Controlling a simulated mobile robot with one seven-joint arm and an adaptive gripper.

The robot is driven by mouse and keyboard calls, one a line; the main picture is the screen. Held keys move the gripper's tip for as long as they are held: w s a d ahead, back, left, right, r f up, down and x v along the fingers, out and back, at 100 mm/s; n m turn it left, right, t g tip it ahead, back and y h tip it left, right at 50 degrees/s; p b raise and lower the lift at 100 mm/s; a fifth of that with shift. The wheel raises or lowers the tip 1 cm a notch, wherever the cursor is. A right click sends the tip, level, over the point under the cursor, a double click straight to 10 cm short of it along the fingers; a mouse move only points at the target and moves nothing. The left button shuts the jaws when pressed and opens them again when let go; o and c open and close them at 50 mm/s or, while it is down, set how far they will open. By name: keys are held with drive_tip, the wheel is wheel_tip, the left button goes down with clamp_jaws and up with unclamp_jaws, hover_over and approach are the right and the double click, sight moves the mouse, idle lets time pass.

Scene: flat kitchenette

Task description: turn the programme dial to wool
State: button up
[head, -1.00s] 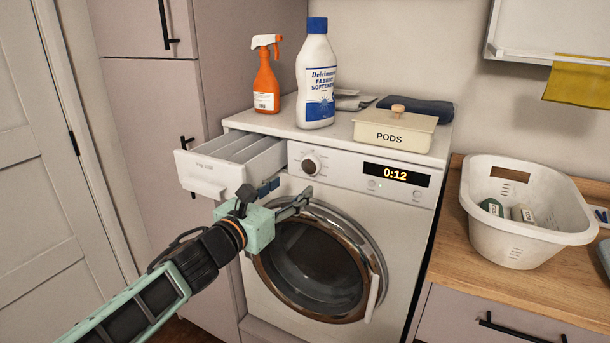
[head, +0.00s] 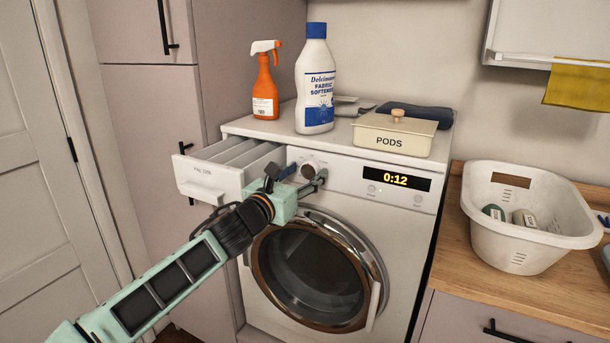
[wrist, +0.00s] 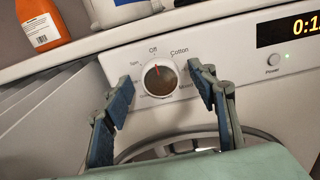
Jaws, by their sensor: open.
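The programme dial (wrist: 160,78) is a round knob on the washing machine's white front panel (head: 345,175). In the wrist view its red mark points up, close to the "Off" label. "Cotton" is readable to its upper right; the lower labels are small or partly hidden, and I cannot read "wool". My gripper (wrist: 160,90) is open, with one finger on each side of the dial and visible gaps to it. In the head view my gripper (head: 304,179) is at the panel and partly covers the dial (head: 312,168).
The detergent drawer (head: 212,180) stands open just left of the dial. The round door (head: 318,268) below is shut. The display (head: 396,179) reads 0:12. A spray bottle (head: 265,88), softener bottle (head: 315,85) and pods box (head: 393,138) stand on top. A basket (head: 525,245) is at right.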

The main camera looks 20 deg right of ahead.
drive_tip(key=shift+w+d, duration=0.2)
drive_tip(key=shift+c, duration=0.4)
drive_tip(key=c, duration=1)
drive_tip(key=shift+c, duration=0.2)
drive_tip(key=shift+m, duration=0.3)
